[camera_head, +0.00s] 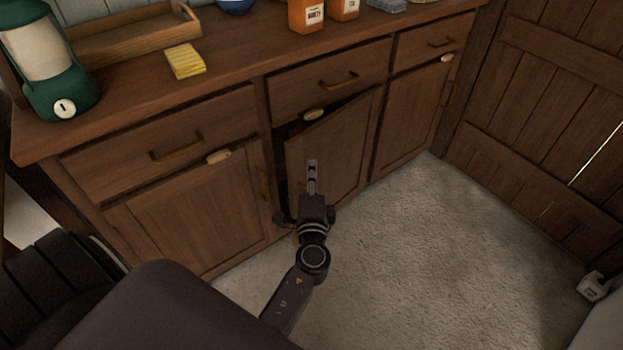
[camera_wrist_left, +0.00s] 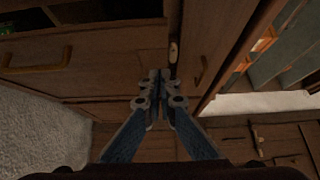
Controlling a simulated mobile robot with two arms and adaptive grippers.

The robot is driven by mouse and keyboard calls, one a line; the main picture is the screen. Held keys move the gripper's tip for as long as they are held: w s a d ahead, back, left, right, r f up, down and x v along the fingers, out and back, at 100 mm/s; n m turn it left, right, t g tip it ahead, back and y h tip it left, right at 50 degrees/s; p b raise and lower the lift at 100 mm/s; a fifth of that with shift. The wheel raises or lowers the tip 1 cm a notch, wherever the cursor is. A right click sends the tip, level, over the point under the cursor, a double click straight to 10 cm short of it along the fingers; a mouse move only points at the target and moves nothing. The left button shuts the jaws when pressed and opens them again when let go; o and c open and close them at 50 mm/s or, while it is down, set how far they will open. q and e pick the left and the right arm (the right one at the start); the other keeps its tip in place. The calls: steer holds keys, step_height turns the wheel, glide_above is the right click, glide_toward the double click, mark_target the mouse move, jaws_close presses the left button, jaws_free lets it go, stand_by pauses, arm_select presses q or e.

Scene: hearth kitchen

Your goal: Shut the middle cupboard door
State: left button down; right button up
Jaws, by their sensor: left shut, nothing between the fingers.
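The middle cupboard door (camera_head: 345,150) is wooden and stands ajar in the head view. Its left edge is swung out from the cabinet, with a dark gap along the left and top; its right edge meets the frame. My left gripper (camera_head: 312,165) is shut and empty, in front of the door's left part. I cannot tell whether its fingertips touch the door. In the left wrist view the shut fingers (camera_wrist_left: 160,76) point at brown wooden fronts. My right gripper is not in view.
The left cupboard door (camera_head: 190,225) and right cupboard door (camera_head: 412,115) look shut, as do the drawers above. The counter holds a green lantern (camera_head: 50,90), a yellow sponge (camera_head: 185,61) and orange boxes (camera_head: 306,15). Pale carpet (camera_head: 430,240) is clear in front.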

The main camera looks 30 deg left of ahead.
arm_select(q)
steer(key=shift+w+a+p, duration=0.1)
steer(key=shift+w+a, duration=0.55)
steer(key=shift+a, duration=0.3)
steer(key=shift+w+a+p, duration=0.1)
steer(key=shift+w+a, duration=0.55)
steer(key=shift+a, duration=0.3)
steer(key=shift+w+a+p, duration=0.1)
steer(key=shift+w+a, duration=0.55)
steer(key=shift+a, duration=0.3)
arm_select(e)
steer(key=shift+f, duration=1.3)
